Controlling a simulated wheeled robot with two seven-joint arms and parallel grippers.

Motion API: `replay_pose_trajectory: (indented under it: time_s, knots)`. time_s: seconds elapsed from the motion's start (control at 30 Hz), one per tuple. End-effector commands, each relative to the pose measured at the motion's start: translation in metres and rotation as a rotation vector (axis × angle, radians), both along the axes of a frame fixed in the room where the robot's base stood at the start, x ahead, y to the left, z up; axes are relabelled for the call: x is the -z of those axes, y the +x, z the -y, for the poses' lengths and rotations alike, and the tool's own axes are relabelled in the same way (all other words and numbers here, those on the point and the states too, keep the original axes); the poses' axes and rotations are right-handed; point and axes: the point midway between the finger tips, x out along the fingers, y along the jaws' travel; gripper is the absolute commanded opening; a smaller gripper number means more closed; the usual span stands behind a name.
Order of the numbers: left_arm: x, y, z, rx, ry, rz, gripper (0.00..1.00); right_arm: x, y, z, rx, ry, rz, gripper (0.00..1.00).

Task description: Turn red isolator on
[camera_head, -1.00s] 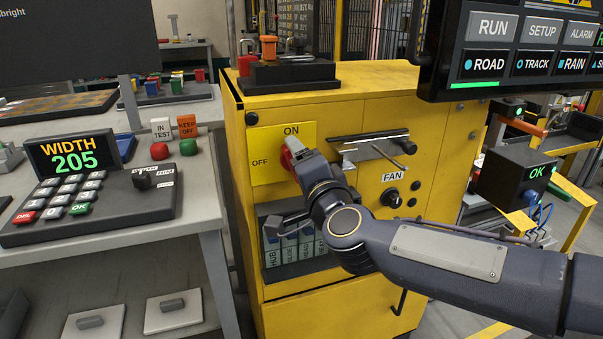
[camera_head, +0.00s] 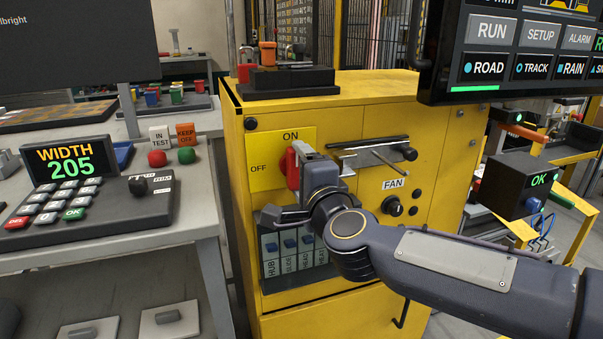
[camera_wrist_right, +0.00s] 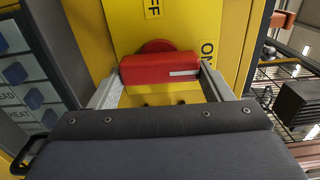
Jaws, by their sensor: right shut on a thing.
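The red isolator (camera_head: 291,168) is a rotary handle on a yellow plate (camera_head: 265,150) at the upper left of the yellow cabinet. ON is printed above it and OFF to its left. The handle stands about upright, its upper end toward ON. In the right wrist view the red handle (camera_wrist_right: 160,68) lies between my two fingers, its white mark on the ON side. My right gripper (camera_head: 290,180) is shut on the handle, one finger at each end. It partly hides the handle in the head view. My left gripper is not in view.
The cabinet's bar handle (camera_head: 375,155) and the FAN knob (camera_head: 392,205) are right of my gripper. Labelled blue switches (camera_head: 290,245) sit just below it. A keypad console (camera_head: 85,200) stands on the left bench. A large screen (camera_head: 520,50) hangs at upper right.

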Motion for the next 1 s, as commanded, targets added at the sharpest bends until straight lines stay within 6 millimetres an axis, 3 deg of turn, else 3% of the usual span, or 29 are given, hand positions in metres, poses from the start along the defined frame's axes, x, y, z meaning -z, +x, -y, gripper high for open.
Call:
replay_pose_trajectory:
  time_s: [0.13, 0.17, 0.3, 0.67, 1.0]
  knots:
    - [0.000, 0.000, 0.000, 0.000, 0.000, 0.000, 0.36, 0.001, 0.000, -0.001, -0.003, 0.003, -0.005, 0.50]
    - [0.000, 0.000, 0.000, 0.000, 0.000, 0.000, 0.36, 0.001, 0.000, -0.001, -0.003, 0.003, -0.005, 0.77]
    - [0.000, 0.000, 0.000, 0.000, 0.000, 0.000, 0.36, 0.001, 0.000, -0.001, -0.002, 0.002, -0.004, 0.95]
    - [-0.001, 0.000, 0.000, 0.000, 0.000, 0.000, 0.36, -0.001, -0.006, 0.002, -0.001, 0.001, 0.001, 0.95]
    - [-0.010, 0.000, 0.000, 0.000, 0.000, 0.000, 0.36, -0.002, -0.058, 0.019, -0.001, 0.000, 0.000, 0.95]
